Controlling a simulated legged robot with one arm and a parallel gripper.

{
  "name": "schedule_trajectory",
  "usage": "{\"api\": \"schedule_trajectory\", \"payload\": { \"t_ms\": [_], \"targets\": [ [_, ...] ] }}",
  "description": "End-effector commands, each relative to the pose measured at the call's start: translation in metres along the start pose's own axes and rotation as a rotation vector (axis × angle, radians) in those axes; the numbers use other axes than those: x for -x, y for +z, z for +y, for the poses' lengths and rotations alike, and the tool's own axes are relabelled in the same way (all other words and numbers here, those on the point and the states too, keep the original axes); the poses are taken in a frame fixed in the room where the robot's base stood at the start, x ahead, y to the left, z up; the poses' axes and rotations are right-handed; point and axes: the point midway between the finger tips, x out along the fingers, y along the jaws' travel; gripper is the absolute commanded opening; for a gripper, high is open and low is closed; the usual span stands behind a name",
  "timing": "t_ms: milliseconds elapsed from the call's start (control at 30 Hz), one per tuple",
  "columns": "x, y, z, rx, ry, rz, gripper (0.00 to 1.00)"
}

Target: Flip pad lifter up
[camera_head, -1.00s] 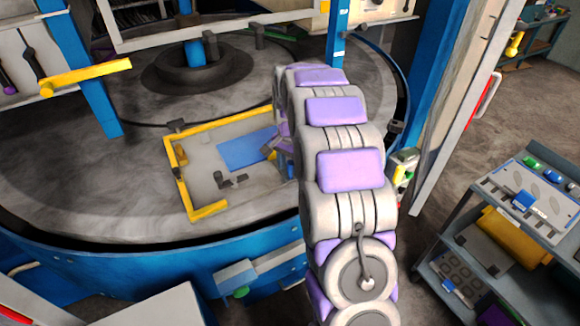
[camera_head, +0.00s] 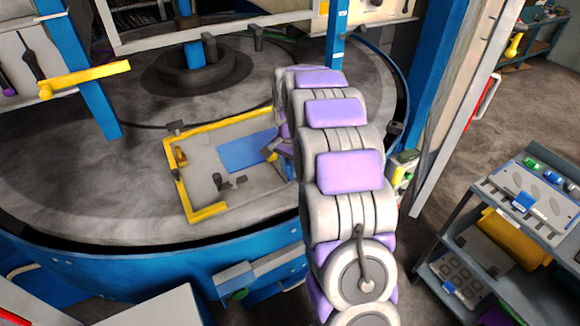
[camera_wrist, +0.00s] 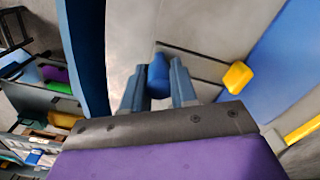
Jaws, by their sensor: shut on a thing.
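In the wrist view, my gripper (camera_wrist: 158,84) is shut on a blue cylindrical handle (camera_wrist: 158,70), with one blue-grey finger on each side. Thin dark rods run from beside the handle toward a yellow block (camera_wrist: 237,76); the handle looks like part of the pad lifter, though its joint is not clear. A flat blue pad (camera_wrist: 285,55) lies beyond the yellow block. In the head view, the blue pad (camera_head: 247,152) lies inside the yellow-edged frame (camera_head: 178,190). There my own arm hides the handle and most of my gripper.
The frame sits on a round grey table (camera_head: 60,190) with a blue rim (camera_head: 180,268). A blue post (camera_head: 337,35) stands behind my arm. A grey cart (camera_head: 530,200) with a control panel is at the right. Small dark fittings (camera_head: 225,182) stand inside the frame.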

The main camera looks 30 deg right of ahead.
Motion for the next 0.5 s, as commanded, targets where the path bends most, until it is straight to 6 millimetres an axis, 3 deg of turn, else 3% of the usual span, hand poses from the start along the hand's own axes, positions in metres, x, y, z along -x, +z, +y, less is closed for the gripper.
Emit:
{"api": "schedule_trajectory", "payload": {
  "t_ms": [500],
  "targets": [
    [0.0012,0.0044,0.0072,0.0,-0.097,0.047,0.0]
  ]
}}
